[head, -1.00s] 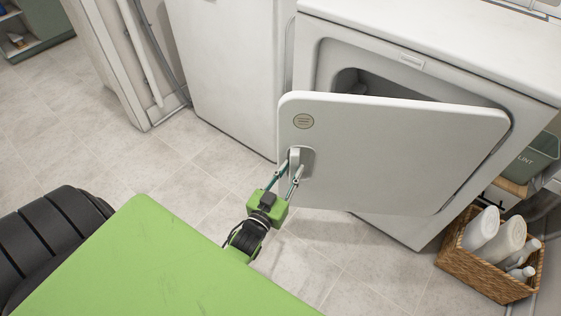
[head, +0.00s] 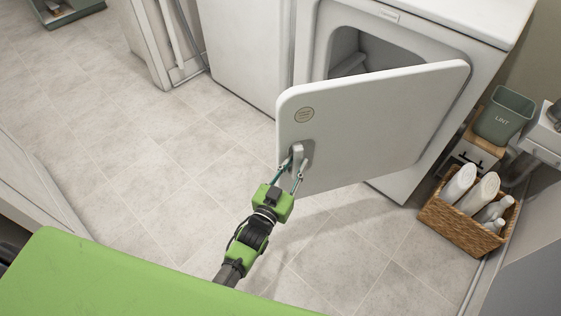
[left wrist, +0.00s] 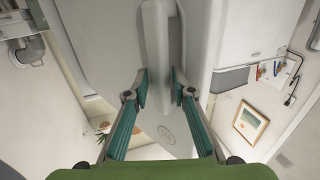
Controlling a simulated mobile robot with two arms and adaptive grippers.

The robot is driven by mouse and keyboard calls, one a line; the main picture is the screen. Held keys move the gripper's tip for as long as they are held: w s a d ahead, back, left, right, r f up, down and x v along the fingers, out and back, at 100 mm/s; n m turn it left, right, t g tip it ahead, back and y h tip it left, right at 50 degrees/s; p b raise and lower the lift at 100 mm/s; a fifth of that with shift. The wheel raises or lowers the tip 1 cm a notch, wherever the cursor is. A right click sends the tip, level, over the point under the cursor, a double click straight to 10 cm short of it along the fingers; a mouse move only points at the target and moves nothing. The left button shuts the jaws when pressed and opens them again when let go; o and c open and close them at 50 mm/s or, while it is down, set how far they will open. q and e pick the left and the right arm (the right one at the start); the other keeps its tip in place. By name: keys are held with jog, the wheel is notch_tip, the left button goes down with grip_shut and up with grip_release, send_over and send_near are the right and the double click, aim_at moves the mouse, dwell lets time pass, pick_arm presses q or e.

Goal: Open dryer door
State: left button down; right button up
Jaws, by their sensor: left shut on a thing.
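The white dryer (head: 425,85) stands at the upper right of the head view. Its door (head: 375,125) is swung partly open, hinged on the right side, and part of the dark opening shows above it. My left gripper (head: 296,165) is shut on the door handle (head: 298,155) near the door's left edge. In the left wrist view the handle (left wrist: 157,50) runs down between the two teal fingers (left wrist: 158,95), with the door panel (left wrist: 100,35) behind it. My right gripper is in neither view.
A wicker basket (head: 465,225) with several white bottles stands on the floor right of the dryer. A green LINT bin (head: 503,115) stands behind it. Tiled floor (head: 150,160) is clear left of and in front of the door.

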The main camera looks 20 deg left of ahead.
pick_arm(q)
jog(key=shift+s+d+r+h, duration=0.1)
jog(key=shift+d+r+h, duration=0.05)
jog(key=shift+d, duration=0.35)
jog(key=shift+s+d+r+h, duration=0.1)
jog(key=shift+d+r+h, duration=0.05)
jog(key=shift+d, duration=0.3)
jog(key=c, duration=2.1)
grip_release()
jog(key=shift+o, duration=1.3)
jog(key=shift+w+d+f, duration=0.15)
jog(key=shift+d, duration=0.1)
jog(key=shift+a, duration=0.1)
jog(key=v, duration=1.2)
jog(key=shift+a, duration=0.1)
